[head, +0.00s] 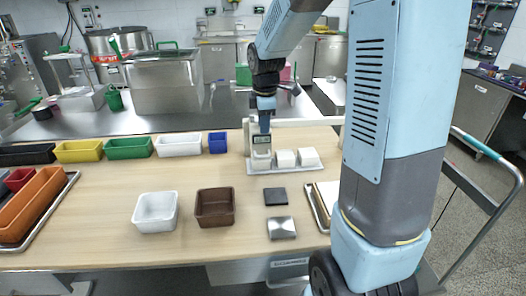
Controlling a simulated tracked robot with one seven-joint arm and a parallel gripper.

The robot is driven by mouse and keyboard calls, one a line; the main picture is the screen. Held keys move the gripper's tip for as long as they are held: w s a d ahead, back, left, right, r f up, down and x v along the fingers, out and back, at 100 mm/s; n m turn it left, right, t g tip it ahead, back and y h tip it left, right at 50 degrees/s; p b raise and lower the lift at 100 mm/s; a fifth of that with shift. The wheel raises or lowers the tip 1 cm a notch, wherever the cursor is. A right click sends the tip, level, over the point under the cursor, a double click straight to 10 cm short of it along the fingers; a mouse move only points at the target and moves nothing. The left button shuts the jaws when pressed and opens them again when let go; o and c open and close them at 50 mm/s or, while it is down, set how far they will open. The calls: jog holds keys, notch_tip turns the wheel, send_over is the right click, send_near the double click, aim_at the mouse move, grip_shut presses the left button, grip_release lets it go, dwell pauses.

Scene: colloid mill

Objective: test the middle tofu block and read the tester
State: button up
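Three pale tofu blocks sit in a row on a light tray (284,171) at the back centre of the table. The middle block (285,159) is bare on top, with the right block (308,157) beside it. A tester with a small grey display (261,140) stands upright at the left block (262,161); whether it touches that block is unclear. The display's reading is too small to make out. My gripper (265,113) points down directly above the tester, left of the middle block. Its fingers are too small to tell whether they are shut on the tester's blue upper part.
White (156,211) and brown (215,207) tubs stand at front centre. A dark square pad (275,196) and a metal plate (281,228) lie in front of the tray. Coloured bins (129,148) line the back left. My arm hides the table's right side.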

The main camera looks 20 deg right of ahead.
aim_at(263, 156)
jog(key=f, duration=0.4)
jog(key=w+f, duration=0.1)
jog(key=f, duration=0.6)
jog(key=shift+w+d+f, duration=0.15)
jog(key=shift+w+f, duration=0.15)
jog(key=shift+w, duration=0.1)
jog(key=shift+c, duration=0.2)
grip_shut()
dwell(0.6)
